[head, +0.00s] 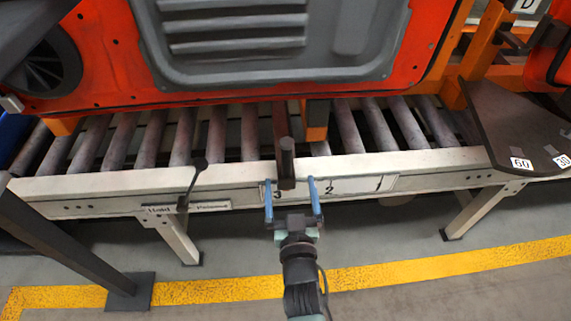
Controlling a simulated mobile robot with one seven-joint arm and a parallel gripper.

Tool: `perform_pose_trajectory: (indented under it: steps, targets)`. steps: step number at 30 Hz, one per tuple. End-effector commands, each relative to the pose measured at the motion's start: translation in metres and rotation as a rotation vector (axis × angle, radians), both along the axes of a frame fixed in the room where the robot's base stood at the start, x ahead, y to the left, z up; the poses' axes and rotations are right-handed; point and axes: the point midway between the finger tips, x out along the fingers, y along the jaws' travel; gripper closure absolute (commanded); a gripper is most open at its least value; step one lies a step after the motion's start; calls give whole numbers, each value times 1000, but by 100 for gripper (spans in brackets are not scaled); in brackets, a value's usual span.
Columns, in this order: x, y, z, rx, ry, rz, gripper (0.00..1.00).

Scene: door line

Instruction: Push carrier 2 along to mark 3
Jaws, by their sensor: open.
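A carrier (317,120) with orange uprights stands on the roller line and bears a red door with a grey inner panel (270,40); no carrier number is readable. A dark upright handle (287,158) on a brown arm reaches over the front rail. Its lower end is beside mark 3 (277,195), on the side towards mark 2 (329,190). My gripper (290,188) is open in front of the rail, its two blue fingers pointing at it. The handle's lower end appears between the fingertips; I cannot tell whether they touch it.
A lever (193,178) with a Hold/Release plate (186,208) is on the rail to the left. A dark curved plate marked 60 and 30 (515,125) is at the right. A dark post (60,240) stands front left.

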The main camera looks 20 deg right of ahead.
Motion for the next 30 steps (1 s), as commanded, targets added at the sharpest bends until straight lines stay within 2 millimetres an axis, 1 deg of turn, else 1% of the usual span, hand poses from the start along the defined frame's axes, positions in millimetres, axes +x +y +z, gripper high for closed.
perform_pose_trajectory:
  steps: [1,9,15,20,28,29,30]
  targets:
    - [9,-2,4,0,0,0,0]
    - [46,-12,4,2,0,1,0]
    - [63,-19,0,2,0,-2,0]
    - [69,-20,0,1,1,-1,0]
    - [70,-20,0,2,2,0,0]
    - [70,-20,0,2,2,0,4]
    - [70,-20,0,1,1,0,11]
